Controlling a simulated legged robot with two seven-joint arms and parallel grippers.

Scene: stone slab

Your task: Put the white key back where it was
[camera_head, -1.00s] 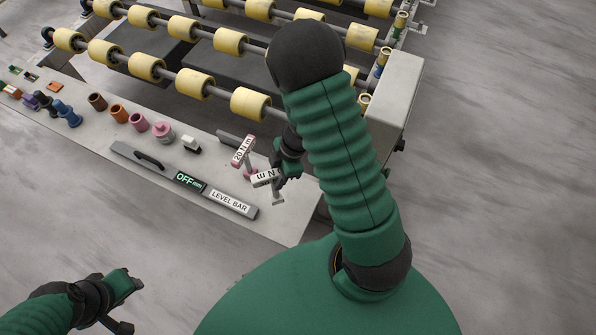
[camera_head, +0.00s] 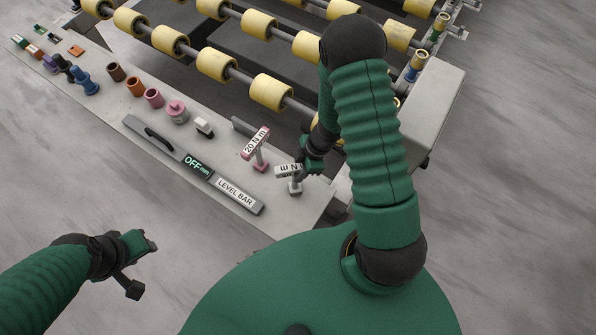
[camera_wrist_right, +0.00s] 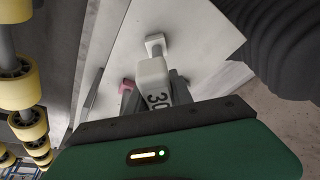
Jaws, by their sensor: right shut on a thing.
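The white key (camera_head: 288,171) has a labelled T-shaped top and a stem with a small square foot, near the right end of the slab (camera_head: 290,218). It looks roughly upright; I cannot tell whether its foot touches the slab. My right gripper (camera_head: 307,166) is shut on its top. My left gripper (camera_head: 142,266) is open and empty, off the slab at lower left.
A pink "20 N m" key (camera_head: 256,143) stands close left of the white key. The level bar (camera_head: 232,192) lies along the slab's front. Several coloured sockets and a white block (camera_head: 204,127) stand further left. The roller conveyor (camera_head: 270,92) is behind.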

